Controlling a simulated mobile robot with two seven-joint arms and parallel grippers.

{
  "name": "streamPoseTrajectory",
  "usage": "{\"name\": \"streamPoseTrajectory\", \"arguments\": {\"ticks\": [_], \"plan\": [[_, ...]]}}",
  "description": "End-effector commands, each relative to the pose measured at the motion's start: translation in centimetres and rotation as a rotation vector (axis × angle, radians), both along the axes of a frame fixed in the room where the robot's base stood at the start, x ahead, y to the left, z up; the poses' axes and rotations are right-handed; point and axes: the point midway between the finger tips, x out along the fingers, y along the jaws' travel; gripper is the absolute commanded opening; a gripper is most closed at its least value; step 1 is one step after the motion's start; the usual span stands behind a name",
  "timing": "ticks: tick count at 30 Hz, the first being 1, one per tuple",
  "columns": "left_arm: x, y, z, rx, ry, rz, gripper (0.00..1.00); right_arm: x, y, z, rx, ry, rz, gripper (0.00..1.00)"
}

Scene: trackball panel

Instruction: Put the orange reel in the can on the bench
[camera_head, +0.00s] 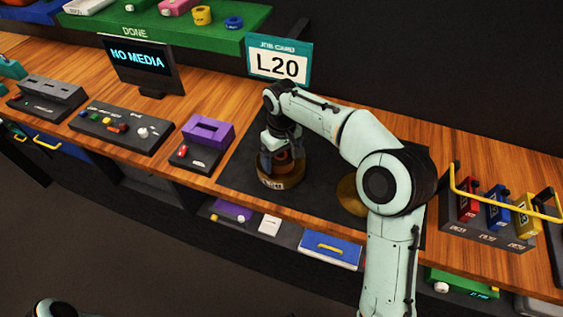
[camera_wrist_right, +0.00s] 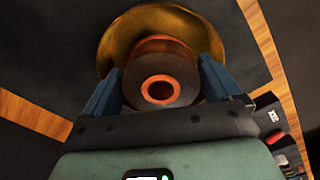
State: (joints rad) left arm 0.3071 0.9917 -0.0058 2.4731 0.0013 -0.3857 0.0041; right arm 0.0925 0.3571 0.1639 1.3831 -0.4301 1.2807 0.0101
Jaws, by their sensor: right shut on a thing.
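The orange reel (camera_head: 284,157) has a dark face with an orange ring in the right wrist view (camera_wrist_right: 160,90). My right gripper (camera_head: 281,163) points down and is shut on the reel, one finger on each side. The round brass-brown can (camera_head: 281,184), with a small label on its front, stands on the dark mat. The reel is over or inside the can's mouth; I cannot tell if it touches the bottom. The can's golden inside (camera_wrist_right: 120,45) shows around the reel in the right wrist view. My left gripper is out of view.
A golden round object (camera_head: 350,194) is partly hidden behind my right arm. A purple device (camera_head: 206,133) stands left of the mat (camera_head: 240,160). A job card reading L20 (camera_head: 279,64) stands behind. A yellow-handled rack (camera_head: 490,226) is at right.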

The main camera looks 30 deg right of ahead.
Motion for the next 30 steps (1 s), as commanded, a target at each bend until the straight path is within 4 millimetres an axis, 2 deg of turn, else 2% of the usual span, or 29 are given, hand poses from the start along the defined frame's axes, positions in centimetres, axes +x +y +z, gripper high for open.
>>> {"name": "streamPoseTrajectory", "arguments": {"ticks": [1,4,16,17,25,30], "plan": [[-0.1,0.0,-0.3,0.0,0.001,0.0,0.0,-0.1,-0.1,-1.1,-0.001,0.005,0.0,0.59],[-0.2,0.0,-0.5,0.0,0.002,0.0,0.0,-0.1,0.0,-2.3,0.0,0.003,0.001,0.59],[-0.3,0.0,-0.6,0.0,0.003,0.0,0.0,0.0,0.0,-2.7,0.0,0.0,0.001,0.59],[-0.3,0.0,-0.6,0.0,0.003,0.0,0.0,0.0,0.0,-2.7,0.0,0.001,0.0,1.0],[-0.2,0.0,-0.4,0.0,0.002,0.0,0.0,0.0,0.0,-2.4,0.0,0.0,0.0,1.0],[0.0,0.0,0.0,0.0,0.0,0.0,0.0,0.1,0.0,-0.3,-0.001,-0.003,-0.001,1.0]]}}
